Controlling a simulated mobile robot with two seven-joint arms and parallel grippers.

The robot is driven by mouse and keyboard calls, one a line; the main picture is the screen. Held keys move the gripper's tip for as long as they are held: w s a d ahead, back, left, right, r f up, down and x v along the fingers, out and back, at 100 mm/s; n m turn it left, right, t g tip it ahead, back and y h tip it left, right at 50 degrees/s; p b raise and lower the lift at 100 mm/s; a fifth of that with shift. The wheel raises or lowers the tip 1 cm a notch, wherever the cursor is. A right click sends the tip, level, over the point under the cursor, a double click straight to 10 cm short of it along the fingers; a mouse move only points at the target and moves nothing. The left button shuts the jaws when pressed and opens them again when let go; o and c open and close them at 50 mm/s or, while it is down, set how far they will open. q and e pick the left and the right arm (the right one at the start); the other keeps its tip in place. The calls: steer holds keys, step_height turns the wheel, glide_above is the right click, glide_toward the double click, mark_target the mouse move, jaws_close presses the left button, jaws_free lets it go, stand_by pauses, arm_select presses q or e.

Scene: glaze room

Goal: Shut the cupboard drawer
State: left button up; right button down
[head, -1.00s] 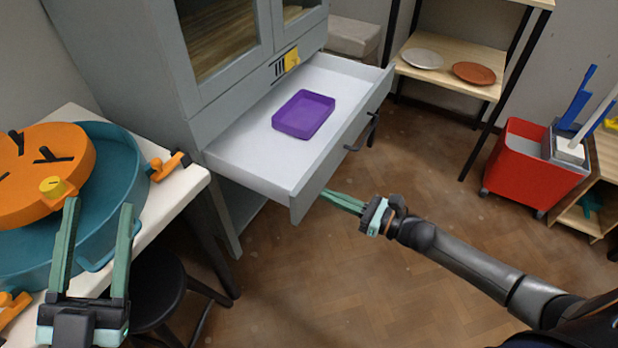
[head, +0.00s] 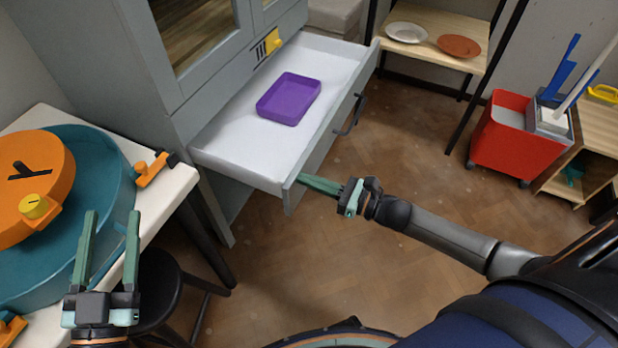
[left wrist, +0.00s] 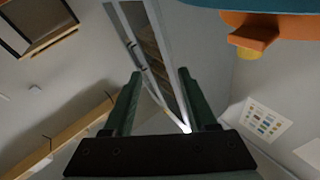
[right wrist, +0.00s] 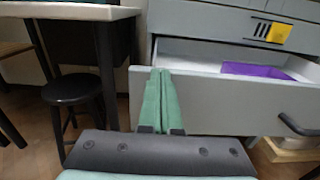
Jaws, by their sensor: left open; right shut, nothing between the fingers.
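The grey cupboard drawer (head: 222,144) stands pulled out of the grey cupboard (head: 92,80), with a purple tray (head: 289,98) inside. The drawer's dark handle (head: 350,114) is on its front; it also shows in the right wrist view (right wrist: 297,126). My right gripper (head: 304,181) is shut and empty, its fingertips at the near left end of the drawer front. In the right wrist view its fingers (right wrist: 160,75) overlap the drawer front's left part; I cannot tell whether they touch.
A white table (head: 165,208) at left carries a teal basin (head: 100,165) with an orange disc-shaped thing. A black stool (head: 155,285) stands beneath its edge. A red bin (head: 500,135) and a shelf with two plates are at right. Open floor lies before the drawer.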

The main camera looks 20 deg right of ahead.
mark_target(294, 175)
steer(key=b+x, duration=0.1)
steer(key=x, duration=0.3)
steer(key=shift+f+b, duration=0.1)
steer(key=shift+b, duration=0.3)
arm_select(q)
steer(key=s+d+r+m+t+h+b, duration=0.1)
steer(key=s+r+m+h, duration=0.3)
steer(key=r, duration=0.2)
steer(key=s+r+m+t+h, duration=0.2)
steer(key=s+r+m+h, duration=0.1)
steer(key=r+h, duration=0.25)
arm_select(e)
steer(key=x, duration=0.3)
steer(key=shift+a, duration=0.1)
steer(key=b+x, duration=0.5)
steer(key=x, duration=0.5)
arm_select(q)
step_height(294, 175, down, 7)
steer(key=w+n+y+b, duration=0.1)
steer(key=w+b, duration=0.1)
steer(key=shift+w+a+g, duration=0.15)
steer(key=shift+a+g, duration=0.1)
steer(key=shift+g, duration=0.15)
arm_select(e)
steer(key=x, duration=0.7)
steer(key=shift+w+a, duration=0.1)
steer(key=shift+a, duration=0.05)
